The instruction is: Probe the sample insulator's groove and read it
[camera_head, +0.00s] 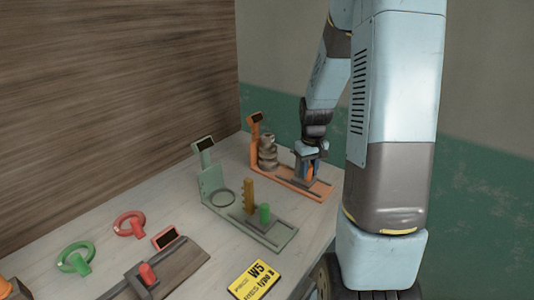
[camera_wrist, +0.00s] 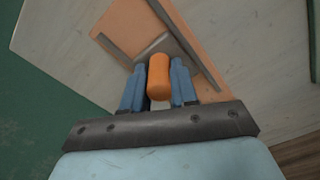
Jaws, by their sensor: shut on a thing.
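The orange fixture (camera_head: 322,191) stands at the back right of the bench, with a small dark display (camera_head: 255,118) on its post. A ribbed grey-brown insulator (camera_head: 267,154) stands upright on it by the post. My gripper (camera_head: 309,170) points down over the fixture's right part. In the wrist view my gripper (camera_wrist: 159,88) has its blue fingers shut on an orange knob (camera_wrist: 159,74), one finger on each side. The knob's carriage is partly hidden by the fingers. I cannot see any probe tip in the groove, and the display is too small to read.
A wooden wall bounds the left.

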